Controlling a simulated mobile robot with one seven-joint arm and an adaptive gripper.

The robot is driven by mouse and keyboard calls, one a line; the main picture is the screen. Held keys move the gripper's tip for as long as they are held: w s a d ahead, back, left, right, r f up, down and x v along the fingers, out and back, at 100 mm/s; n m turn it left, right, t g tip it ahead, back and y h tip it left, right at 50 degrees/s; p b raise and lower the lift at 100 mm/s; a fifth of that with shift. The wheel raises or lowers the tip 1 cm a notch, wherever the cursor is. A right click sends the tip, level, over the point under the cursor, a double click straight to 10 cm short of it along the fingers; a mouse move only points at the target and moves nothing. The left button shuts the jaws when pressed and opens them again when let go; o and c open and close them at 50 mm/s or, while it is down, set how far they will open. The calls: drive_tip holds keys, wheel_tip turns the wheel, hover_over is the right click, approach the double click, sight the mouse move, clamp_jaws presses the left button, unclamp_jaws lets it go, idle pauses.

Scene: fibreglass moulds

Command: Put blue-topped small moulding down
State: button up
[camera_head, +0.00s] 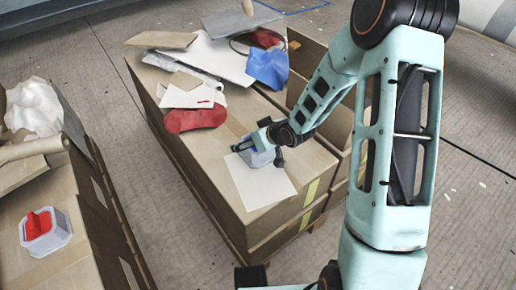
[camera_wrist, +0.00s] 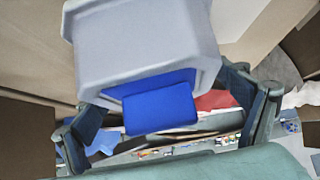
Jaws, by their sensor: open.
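The blue-topped small moulding (camera_head: 260,158) has a light grey tub-like body and stands at the far edge of a white sheet (camera_head: 262,187) on the large cardboard box. In the wrist view the moulding (camera_wrist: 145,50) fills the upper middle, with its blue block (camera_wrist: 160,107) facing the camera. My gripper (camera_head: 264,148) is at the moulding. In the wrist view my gripper (camera_wrist: 165,112) is open, one finger on each side of the blue block, with gaps visible. My gripper hides part of the moulding in the head view, so its contact with the sheet is hard to see.
A red piece (camera_head: 196,120), a blue piece (camera_head: 268,68) and pale boards (camera_head: 215,55) lie behind on the same box. A red-topped grey moulding (camera_head: 44,232) stands on another box at left. The sheet's near part is clear.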

drive_tip(key=c, duration=1.6)
drive_tip(key=shift+o, duration=0.2)
drive_tip(key=shift+r, duration=0.1)
